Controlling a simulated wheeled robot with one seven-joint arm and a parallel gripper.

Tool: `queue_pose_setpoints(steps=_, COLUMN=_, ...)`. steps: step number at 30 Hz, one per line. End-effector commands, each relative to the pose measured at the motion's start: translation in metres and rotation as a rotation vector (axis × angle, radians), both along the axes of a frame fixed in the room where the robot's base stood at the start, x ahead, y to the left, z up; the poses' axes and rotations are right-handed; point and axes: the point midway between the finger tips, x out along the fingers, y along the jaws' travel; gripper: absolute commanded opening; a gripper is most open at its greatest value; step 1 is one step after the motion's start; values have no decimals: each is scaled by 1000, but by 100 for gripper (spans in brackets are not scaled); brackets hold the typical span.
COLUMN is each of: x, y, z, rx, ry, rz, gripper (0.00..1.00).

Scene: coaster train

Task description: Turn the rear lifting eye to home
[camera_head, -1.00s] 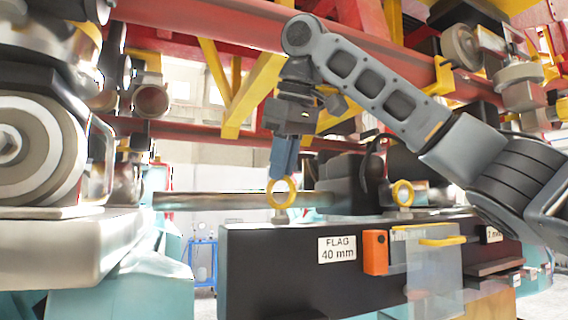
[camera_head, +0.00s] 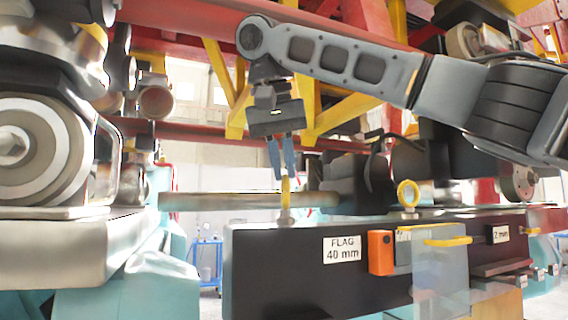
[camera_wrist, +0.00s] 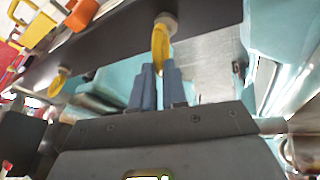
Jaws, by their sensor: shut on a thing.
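Two yellow lifting eyes stand on top of the black block (camera_head: 270,270). The left eye (camera_head: 286,190) is seen nearly edge-on in the head view. The right eye (camera_head: 408,194) shows its open ring to the head camera. My gripper (camera_head: 283,176) points down over the left eye, with its blue fingers on either side of the ring's top edge, shut on it. In the wrist view the fingers (camera_wrist: 159,72) flank the near end of that narrow yellow ring (camera_wrist: 160,45). I cannot tell from the pictures which eye is called rear.
An orange box (camera_head: 380,252) and a clear panel (camera_head: 440,275) are on the block's front, beside a "FLAG 40 mm" label (camera_head: 342,249). A metal bar (camera_head: 225,201) runs behind the left eye. Large wheels (camera_head: 40,150) stand at left; red and yellow beams hang overhead.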

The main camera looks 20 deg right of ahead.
Motion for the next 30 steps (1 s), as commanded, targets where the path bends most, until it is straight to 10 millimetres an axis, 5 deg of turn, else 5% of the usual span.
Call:
queue_pose_setpoints(steps=25, x=1, y=2, z=0, rx=1, ry=1, rz=-97, gripper=0)
queue_pose_setpoints(steps=26, x=1, y=2, z=0, rx=1, ry=1, rz=-97, gripper=15)
queue_pose_setpoints(steps=30, x=1, y=1, z=0, rx=1, ry=0, rz=-98, gripper=28)
